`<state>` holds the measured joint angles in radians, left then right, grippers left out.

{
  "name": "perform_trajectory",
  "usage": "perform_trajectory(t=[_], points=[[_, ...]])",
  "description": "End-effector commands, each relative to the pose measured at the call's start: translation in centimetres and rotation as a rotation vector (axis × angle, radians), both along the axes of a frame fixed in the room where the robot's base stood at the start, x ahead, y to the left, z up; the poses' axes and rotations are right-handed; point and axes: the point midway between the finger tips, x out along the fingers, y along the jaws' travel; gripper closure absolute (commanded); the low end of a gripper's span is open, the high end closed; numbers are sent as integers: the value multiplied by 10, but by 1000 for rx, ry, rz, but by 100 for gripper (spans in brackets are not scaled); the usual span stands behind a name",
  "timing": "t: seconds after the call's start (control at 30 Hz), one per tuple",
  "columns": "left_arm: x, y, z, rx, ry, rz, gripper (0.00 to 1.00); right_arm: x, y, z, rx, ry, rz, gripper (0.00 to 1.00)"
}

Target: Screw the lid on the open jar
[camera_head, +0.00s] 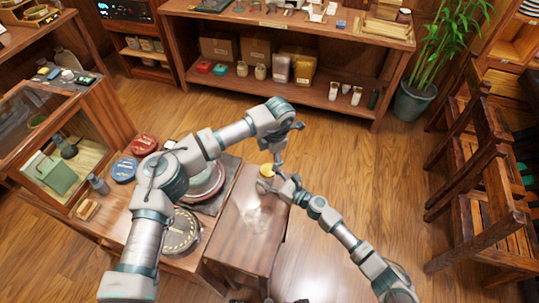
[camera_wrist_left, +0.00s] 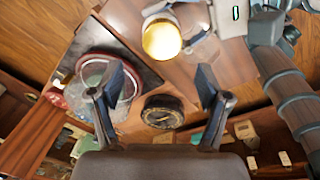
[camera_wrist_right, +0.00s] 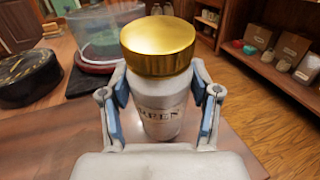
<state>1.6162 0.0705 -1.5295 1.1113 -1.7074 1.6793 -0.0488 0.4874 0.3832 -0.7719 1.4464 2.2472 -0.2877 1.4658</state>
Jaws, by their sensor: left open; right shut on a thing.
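A pale jar (camera_wrist_right: 162,115) with a partly hidden dark-lettered label stands upright on the small wooden table. A shiny gold lid (camera_wrist_right: 158,45) sits on its mouth, looking level; how tightly it is on cannot be told. The lid also shows in the left wrist view (camera_wrist_left: 161,40) and, small, in the head view (camera_head: 266,170). My right gripper (camera_wrist_right: 160,100) is shut around the jar's body, below the lid. My left gripper (camera_wrist_left: 164,82) is open and empty, apart from the lid, which lies beyond its fingertips. In the head view it hangs above and beside the jar.
Red (camera_head: 144,145) and blue (camera_head: 124,170) round tins stand farther left. Shelves (camera_head: 290,75) line the back. My two arms are close together over the small table (camera_head: 235,240).

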Motion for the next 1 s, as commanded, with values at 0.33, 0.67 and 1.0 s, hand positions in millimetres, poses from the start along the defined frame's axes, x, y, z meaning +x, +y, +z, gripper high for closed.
perform_trajectory(t=[0.33, 0.67, 1.0], points=[[-2, 2, 5, -23, -63, 358, 23, 0, 1, 1, -1, -1, 0, 100], [-2, 0, 4, -22, -64, 367, 23, 0, 0, 1, 2, -1, 0, 100], [1, 6, -34, -21, -60, 368, 23, 0, 0, 1, 1, -1, 0, 100]])
